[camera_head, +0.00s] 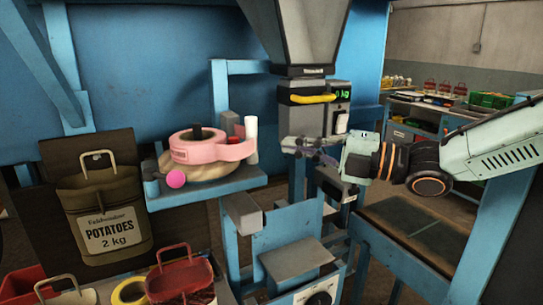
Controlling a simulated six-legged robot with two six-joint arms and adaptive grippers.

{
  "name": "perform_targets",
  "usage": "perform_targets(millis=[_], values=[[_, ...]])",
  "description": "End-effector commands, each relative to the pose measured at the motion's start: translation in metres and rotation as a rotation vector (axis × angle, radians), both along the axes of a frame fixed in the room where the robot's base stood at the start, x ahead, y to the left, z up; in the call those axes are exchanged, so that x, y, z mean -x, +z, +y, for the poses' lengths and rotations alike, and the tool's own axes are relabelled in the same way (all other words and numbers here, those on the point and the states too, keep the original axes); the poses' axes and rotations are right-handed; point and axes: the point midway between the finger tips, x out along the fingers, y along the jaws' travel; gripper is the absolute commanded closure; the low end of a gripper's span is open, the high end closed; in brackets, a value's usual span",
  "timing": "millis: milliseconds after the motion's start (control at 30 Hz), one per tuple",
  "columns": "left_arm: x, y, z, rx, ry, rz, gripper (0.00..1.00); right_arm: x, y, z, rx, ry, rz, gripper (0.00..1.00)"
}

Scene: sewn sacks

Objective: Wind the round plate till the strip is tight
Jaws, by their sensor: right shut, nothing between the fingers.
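A pink round plate (195,150) lies on the small blue shelf (205,188) left of centre, with a dark post standing up in its middle. Beige material lies under it. A pink band runs round the plate and reaches toward a white upright roller (251,135) on its right; I cannot tell how tight it is. A bright pink ball (176,179) sits at the plate's front left. My right gripper (292,144) is shut and empty. It is right of the plate, apart from it, before the machine's column. My left gripper is not in view.
A grey hopper (300,35) with a yellow handle (307,98) and a green display hangs above my right gripper. A potato sack (105,215) stands at the left. A grey block (243,213) juts out below the shelf.

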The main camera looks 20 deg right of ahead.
Motion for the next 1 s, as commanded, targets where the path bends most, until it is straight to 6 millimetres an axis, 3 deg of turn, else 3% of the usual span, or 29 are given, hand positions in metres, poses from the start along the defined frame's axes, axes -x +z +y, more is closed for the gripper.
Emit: perform_targets(millis=[33,200,433,567,1000], values=[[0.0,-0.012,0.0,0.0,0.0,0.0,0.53,0.008,0.002,0.01,-0.029,-0.002,0.0,1.0],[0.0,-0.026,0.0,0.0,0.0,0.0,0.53,0.026,0.01,0.029,-0.09,-0.081,0.014,1.0],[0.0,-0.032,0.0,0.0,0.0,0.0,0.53,0.044,-0.013,0.039,-0.064,-0.211,0.072,1.0],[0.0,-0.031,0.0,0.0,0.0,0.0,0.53,0.044,-0.024,0.035,-0.017,-0.257,0.078,1.0],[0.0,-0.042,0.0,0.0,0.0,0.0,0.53,0.03,-0.027,0.04,0.022,-0.266,0.049,1.0]])
